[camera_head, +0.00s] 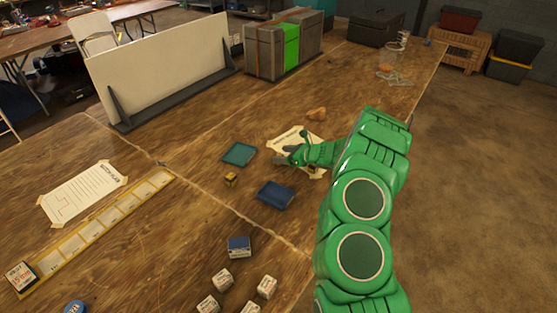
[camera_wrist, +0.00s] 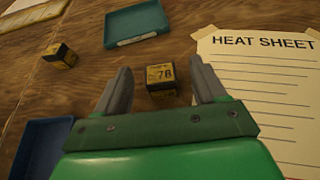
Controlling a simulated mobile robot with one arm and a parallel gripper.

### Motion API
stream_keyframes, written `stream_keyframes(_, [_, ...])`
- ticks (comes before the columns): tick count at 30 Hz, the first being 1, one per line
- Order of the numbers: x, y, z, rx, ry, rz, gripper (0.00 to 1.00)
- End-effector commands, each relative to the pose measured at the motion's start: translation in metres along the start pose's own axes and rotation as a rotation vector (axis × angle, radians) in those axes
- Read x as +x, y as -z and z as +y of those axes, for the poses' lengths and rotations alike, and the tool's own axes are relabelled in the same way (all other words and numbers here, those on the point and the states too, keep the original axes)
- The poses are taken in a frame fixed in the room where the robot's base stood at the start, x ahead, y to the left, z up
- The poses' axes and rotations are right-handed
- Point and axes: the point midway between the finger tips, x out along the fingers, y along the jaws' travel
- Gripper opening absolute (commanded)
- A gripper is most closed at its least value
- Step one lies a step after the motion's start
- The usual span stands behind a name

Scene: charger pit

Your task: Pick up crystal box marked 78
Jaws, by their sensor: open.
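The crystal box marked 78 (camera_wrist: 161,76) is a small black and yellow cube on the wooden table. In the wrist view it sits between and slightly beyond the fingers of my open gripper (camera_wrist: 160,88), with a gap on each side. In the head view my gripper (camera_head: 283,158) is low over the table beside the heat sheet, and I cannot make out the 78 box there. A second black and yellow box (camera_wrist: 60,55) stands to the left in the wrist view; it also shows in the head view (camera_head: 231,180).
A teal tray (camera_head: 239,154) and a blue tray (camera_head: 276,194) lie nearby. The heat sheet (camera_wrist: 265,85) lies right of the 78 box. Several small white boxes (camera_head: 222,280) and a blue box (camera_head: 239,247) stand near the front. A white panel (camera_head: 160,68) stands behind.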

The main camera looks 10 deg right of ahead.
Motion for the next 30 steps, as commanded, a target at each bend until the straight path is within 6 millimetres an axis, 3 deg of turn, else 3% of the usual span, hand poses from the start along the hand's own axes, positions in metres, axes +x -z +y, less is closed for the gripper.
stream_keyframes(7, [0.013, 0.001, 0.001, 0.0, -0.001, 0.0, 0.7])
stream_keyframes(18, [0.053, 0.003, 0.001, -0.003, 0.0, 0.001, 0.7])
stream_keyframes(28, [0.058, 0.003, 0.001, -0.001, 0.0, 0.0, 0.7])
stream_keyframes(30, [0.057, 0.003, 0.001, -0.001, 0.0, 0.0, 0.59])
